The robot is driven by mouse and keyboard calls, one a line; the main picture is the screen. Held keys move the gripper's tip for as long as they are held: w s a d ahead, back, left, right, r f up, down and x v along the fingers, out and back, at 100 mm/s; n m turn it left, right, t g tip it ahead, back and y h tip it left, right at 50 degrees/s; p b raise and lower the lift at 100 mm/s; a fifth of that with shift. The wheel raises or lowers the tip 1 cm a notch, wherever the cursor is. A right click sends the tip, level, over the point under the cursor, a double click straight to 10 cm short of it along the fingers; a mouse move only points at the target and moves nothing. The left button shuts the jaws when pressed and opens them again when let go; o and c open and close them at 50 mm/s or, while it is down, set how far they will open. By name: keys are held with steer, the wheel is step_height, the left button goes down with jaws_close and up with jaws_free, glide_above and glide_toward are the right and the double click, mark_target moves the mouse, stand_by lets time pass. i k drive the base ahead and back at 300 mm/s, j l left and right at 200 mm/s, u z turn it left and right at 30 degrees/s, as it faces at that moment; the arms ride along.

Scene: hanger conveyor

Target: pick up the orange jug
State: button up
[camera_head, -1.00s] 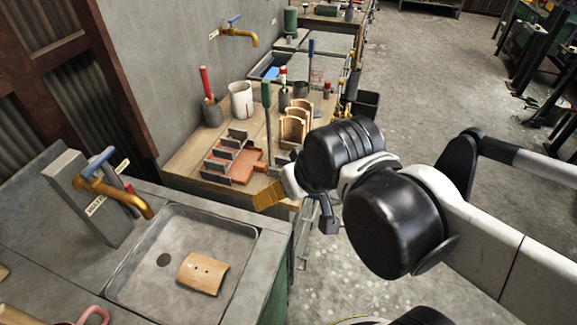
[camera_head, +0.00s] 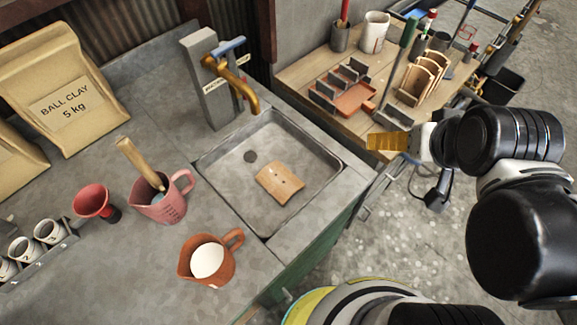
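The orange jug (camera_head: 222,268) stands upright on the grey counter near its front edge, left of the sink. Its handle points up and to the right, and something white and rounded shows inside its mouth. My gripper (camera_head: 372,141) is at the right, beyond the counter's edge, with its yellow fingers pointing left. It is well apart from the jug. The fingers overlap from this side, so their opening is hidden.
A pink jug (camera_head: 157,207) with a wooden-handled tool stands behind the orange jug. A red funnel (camera_head: 93,201), numbered cups (camera_head: 49,231) and a clay bag (camera_head: 64,88) are left. The sink (camera_head: 226,179) holds a tan piece (camera_head: 280,183); a brass tap (camera_head: 239,82) overhangs it.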

mark_target(204, 258)
steer(key=u, duration=2.15)
